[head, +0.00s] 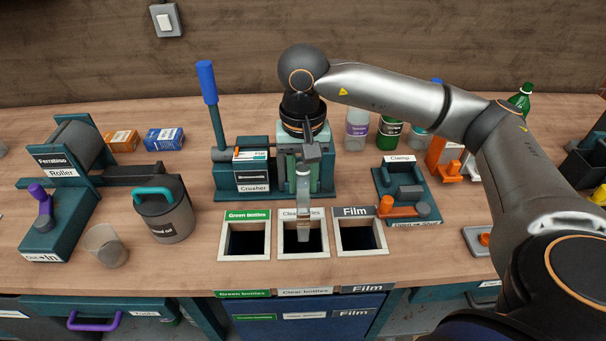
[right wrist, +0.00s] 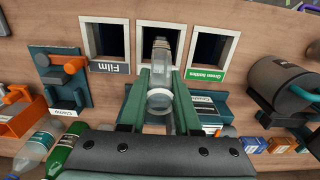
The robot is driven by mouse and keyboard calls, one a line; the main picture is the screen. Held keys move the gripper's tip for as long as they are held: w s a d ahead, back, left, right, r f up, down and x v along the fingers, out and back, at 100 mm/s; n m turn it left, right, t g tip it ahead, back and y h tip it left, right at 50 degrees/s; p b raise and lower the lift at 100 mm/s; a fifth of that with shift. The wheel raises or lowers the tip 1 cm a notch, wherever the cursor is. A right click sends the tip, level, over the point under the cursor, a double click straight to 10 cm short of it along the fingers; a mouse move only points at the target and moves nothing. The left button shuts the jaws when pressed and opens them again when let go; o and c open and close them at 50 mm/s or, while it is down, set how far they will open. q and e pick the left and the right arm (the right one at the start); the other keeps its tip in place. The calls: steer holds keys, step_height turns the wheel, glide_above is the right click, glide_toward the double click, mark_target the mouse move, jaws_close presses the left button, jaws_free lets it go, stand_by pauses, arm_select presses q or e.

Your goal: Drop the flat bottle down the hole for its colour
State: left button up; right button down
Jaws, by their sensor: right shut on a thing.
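The flat bottle (head: 304,205) is clear and see-through, hanging roughly upright in front of the crusher. It also shows in the right wrist view (right wrist: 160,60). My right gripper (right wrist: 160,85) is shut on it, one finger on each side. In the head view, the bottle's lower end overlaps the middle hole, labelled Clear bottles (head: 290,254); whether it is inside or above the opening is hard to tell. The Green bottles hole (head: 226,254) is to the left and the Film hole (head: 378,254) to the right. My left gripper is not in view.
The crusher (head: 229,180) with its blue-topped lever stands just behind the holes. A clamp (head: 403,190) is right of them. A grey lidded can (head: 165,215) and a clear cup (head: 104,246) stand left. Several bottles stand behind, including a green one (head: 390,133).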

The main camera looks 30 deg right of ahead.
steer(key=shift+f, duration=0.25)
steer(key=c, duration=0.5)
jaws_free()
steer(key=shift+c, duration=0.2)
steer(key=shift+r, duration=0.15)
step_height(320, 180, up, 8)
steer(key=shift+f, duration=0.2)
steer(key=shift+r+p, duration=0.45)
steer(key=shift+r, duration=1.9)
